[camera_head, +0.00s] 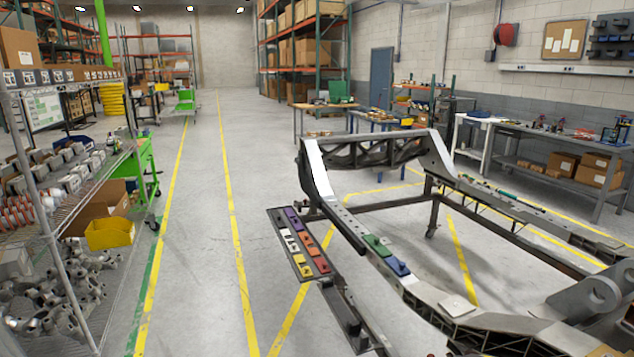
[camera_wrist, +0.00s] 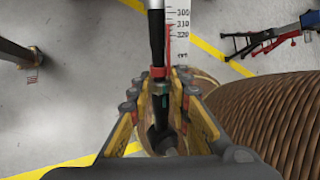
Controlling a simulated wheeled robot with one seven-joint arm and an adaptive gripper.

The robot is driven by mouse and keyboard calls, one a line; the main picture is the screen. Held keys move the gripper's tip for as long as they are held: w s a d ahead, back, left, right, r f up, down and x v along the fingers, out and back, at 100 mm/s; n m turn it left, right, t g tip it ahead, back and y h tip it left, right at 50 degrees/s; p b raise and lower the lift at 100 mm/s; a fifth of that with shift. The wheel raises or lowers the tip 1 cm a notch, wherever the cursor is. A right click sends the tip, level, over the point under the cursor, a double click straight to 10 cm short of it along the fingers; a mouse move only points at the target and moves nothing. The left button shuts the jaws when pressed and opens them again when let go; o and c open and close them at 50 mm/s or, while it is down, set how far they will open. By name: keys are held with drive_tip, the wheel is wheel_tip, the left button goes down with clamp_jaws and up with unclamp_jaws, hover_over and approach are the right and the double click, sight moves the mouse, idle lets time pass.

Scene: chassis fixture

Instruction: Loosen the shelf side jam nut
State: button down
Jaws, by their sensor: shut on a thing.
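In the wrist view a dark rod (camera_wrist: 157,40) runs down from the top edge to between the fingers of my gripper (camera_wrist: 162,92). A red collar (camera_wrist: 159,72) sits around the rod, and a grey-green nut (camera_wrist: 161,88) sits just below it. The yellow and black fingers are shut on this nut, one on each side. I cannot tell whether the red collar or the grey-green nut is the shelf side jam nut. The lower part of the rod is partly hidden between the fingers. My gripper does not show in the head view.
A scale strip (camera_wrist: 180,35) stands beside the rod. A brown ribbed coil (camera_wrist: 285,125) lies close to the right of my gripper. In the head view a chassis frame (camera_head: 345,222) stands at right, a wire shelf (camera_head: 62,225) at left, with a clear aisle between.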

drive_tip(key=shift+w+t, duration=0.1)
drive_tip(key=shift+t, duration=0.2)
drive_tip(key=shift+t+y+b, duration=0.3)
drive_tip(key=shift+t+b, duration=0.2)
drive_tip(key=shift+t, duration=0.3)
drive_tip(key=shift+n, duration=0.3)
drive_tip(key=shift+w+r+t+y, duration=0.1)
drive_tip(key=shift+t+y, duration=0.2)
drive_tip(key=shift+t, duration=0.6)
drive_tip(key=shift+w+r+n+t+y, duration=0.1)
drive_tip(key=shift+n+t+y, duration=0.4)
drive_tip(key=shift+t, duration=0.9)
drive_tip(key=c, duration=2)
unclamp_jaws()
drive_tip(key=shift+o, duration=1.4)
drive_tip(key=shift+s, duration=0.25)
